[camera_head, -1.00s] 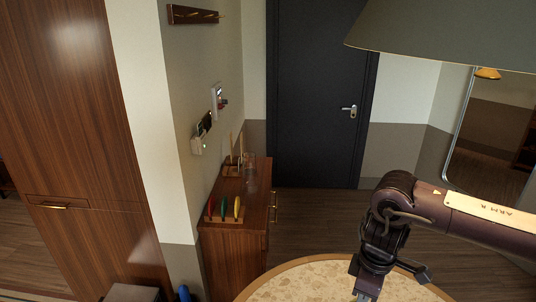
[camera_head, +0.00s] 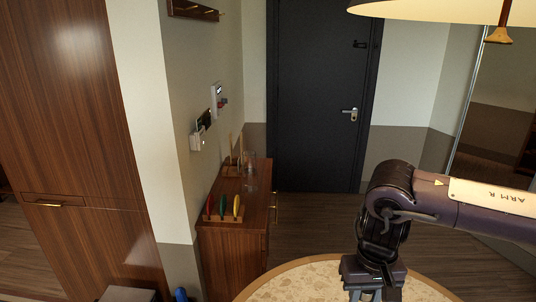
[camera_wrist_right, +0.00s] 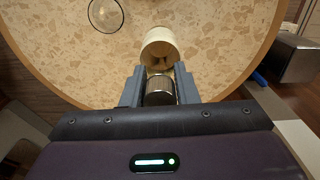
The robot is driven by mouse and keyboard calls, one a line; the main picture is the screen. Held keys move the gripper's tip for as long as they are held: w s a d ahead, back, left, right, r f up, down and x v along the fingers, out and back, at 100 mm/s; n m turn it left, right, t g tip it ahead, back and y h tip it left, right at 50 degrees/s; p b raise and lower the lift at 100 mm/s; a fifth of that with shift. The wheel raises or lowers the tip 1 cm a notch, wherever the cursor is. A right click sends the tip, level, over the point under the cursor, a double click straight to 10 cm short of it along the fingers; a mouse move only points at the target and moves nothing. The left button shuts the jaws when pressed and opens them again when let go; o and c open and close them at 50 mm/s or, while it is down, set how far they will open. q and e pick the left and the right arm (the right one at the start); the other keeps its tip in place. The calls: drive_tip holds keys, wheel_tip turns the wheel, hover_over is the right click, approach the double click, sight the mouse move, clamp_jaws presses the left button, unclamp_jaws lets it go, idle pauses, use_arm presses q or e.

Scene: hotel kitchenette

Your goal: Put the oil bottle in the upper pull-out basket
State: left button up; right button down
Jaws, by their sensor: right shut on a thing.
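In the right wrist view, my right gripper (camera_wrist_right: 160,78) is shut on a bottle-like thing, taken to be the oil bottle (camera_wrist_right: 159,91). It has a ribbed metallic top between the fingers and a pale cream, rounded part beyond them. In the head view my right gripper (camera_head: 372,292) is over the near side of the round table, at the bottom edge. Its fingertips and the bottle cannot be made out there. The upper pull-out basket is not recognisable in either view. My left gripper is not in view.
The round speckled table (camera_head: 310,276) lies below the right arm. A clear glass (camera_wrist_right: 105,14) stands on it. A wooden cabinet (camera_head: 232,252) stands by the wall, a tall wooden cupboard (camera_head: 75,130) at left. A lamp shade (camera_head: 430,10) hangs above right.

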drive_tip(key=shift+r, duration=0.1)
idle(0.7)
drive_tip(key=shift+r+p, duration=0.1)
drive_tip(key=shift+p, duration=0.2)
drive_tip(key=s+a+n+p, duration=0.2)
drive_tip(key=s+n+p, duration=0.25)
drive_tip(key=p, duration=0.45)
wheel_tip(320, 180, down, 20)
drive_tip(key=b, duration=0.2)
drive_tip(key=shift+w+d+r+b, duration=0.25)
drive_tip(key=shift+w+b, duration=0.1)
drive_tip(key=shift+w, duration=0.1)
drive_tip(key=shift+f, duration=0.2)
drive_tip(key=c, duration=1.1)
unclamp_jaws()
drive_tip(key=shift+s, duration=0.1)
